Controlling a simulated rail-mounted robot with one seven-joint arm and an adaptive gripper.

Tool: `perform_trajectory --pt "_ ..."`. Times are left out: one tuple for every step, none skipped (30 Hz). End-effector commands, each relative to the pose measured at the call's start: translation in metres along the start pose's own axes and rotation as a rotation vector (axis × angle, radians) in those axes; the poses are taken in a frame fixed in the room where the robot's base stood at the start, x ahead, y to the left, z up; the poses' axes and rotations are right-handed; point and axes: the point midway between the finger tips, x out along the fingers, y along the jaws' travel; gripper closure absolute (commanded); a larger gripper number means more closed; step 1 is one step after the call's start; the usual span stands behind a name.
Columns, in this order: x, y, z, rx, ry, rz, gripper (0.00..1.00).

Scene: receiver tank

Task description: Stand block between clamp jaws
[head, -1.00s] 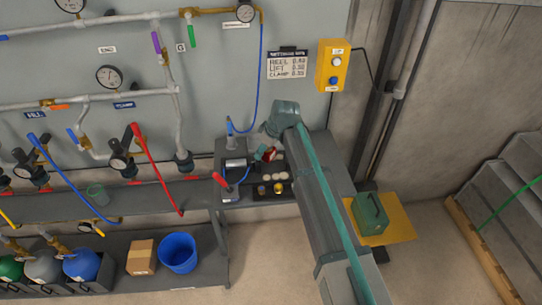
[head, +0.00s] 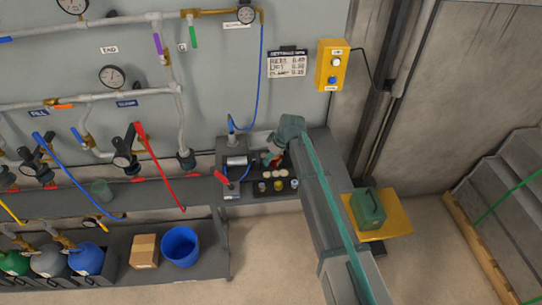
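The clamp (head: 236,161) appears to be the small grey fixture on the dark bench, with a light metal cylinder and a blue hose at its top. My gripper (head: 271,162) is just right of this fixture, low over the bench and partly covered by my own arm. A small red patch shows at its fingers; I cannot tell whether it is part of the gripper or something held. The clamp jaws and their gap are too small to make out. I cannot identify the block with certainty.
A dark tray (head: 257,194) with several small round pieces lies in front of my gripper. A yellow button box (head: 332,66) and a settings note (head: 287,64) hang on the wall behind.

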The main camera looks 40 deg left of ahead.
Motion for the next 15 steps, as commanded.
perform_trajectory --pt "0.0001 0.0000 -0.0001 0.000 0.000 0.000 0.95" --pt "0.0008 0.0000 0.0002 0.000 0.000 0.000 0.95" --pt "0.0021 -0.0001 0.0008 0.000 0.000 0.000 0.95" --pt "0.0031 -0.0001 0.0012 0.000 0.000 0.000 0.95" --pt "0.0033 -0.0002 0.0014 0.000 0.000 0.000 0.46" --pt "0.0024 -0.0002 0.0010 0.000 0.000 0.000 0.40" --pt "0.0023 -0.0002 0.0010 0.000 0.000 0.000 0.37" --pt "0.0023 -0.0002 0.0010 0.000 0.000 0.000 0.37" --pt "0.0023 -0.0001 0.0010 0.000 -0.001 0.000 0.37" --pt "0.0023 -0.0001 0.0010 0.000 -0.001 0.000 0.37" --pt "0.0023 -0.0001 0.0010 0.000 -0.001 0.000 0.37" --pt "0.0023 -0.0001 0.0010 0.000 -0.001 0.000 0.37" --pt "0.0023 -0.0001 0.0010 0.000 -0.001 0.000 0.37" --pt "0.0022 -0.0001 0.0010 0.000 -0.001 0.000 0.37" --pt "0.0020 -0.0001 0.0009 0.000 -0.001 0.000 0.37"
